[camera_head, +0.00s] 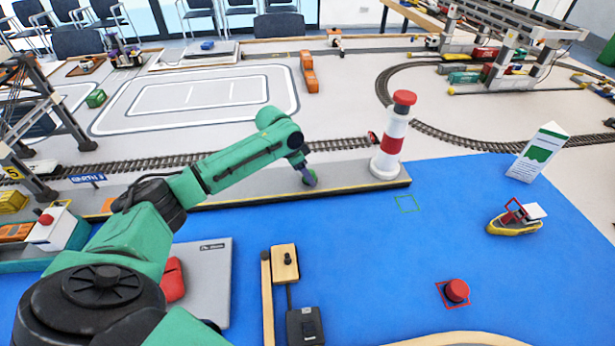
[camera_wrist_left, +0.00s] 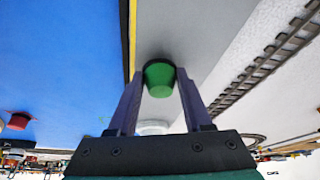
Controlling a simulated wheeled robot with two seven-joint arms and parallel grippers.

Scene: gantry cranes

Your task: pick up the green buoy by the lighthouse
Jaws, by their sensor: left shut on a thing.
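The green buoy (camera_head: 312,180) is at the grey quay strip, left of the red-and-white lighthouse (camera_head: 391,143). My left gripper (camera_head: 307,172) reaches down to it from the left and hides part of it. In the left wrist view the green buoy (camera_wrist_left: 159,80) sits between the two fingertips of my left gripper (camera_wrist_left: 160,72), which are shut on it. I cannot tell whether it touches the quay or is just above it. The lighthouse stands upright, apart from the gripper. My right gripper is not in view.
A red buoy (camera_head: 457,290) and a small yellow boat (camera_head: 515,219) are on the blue water at the right. A white-and-green carton (camera_head: 538,152) stands behind the boat. Rail track (camera_head: 345,144) runs behind the quay. A gantry crane (camera_head: 40,120) stands at the left.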

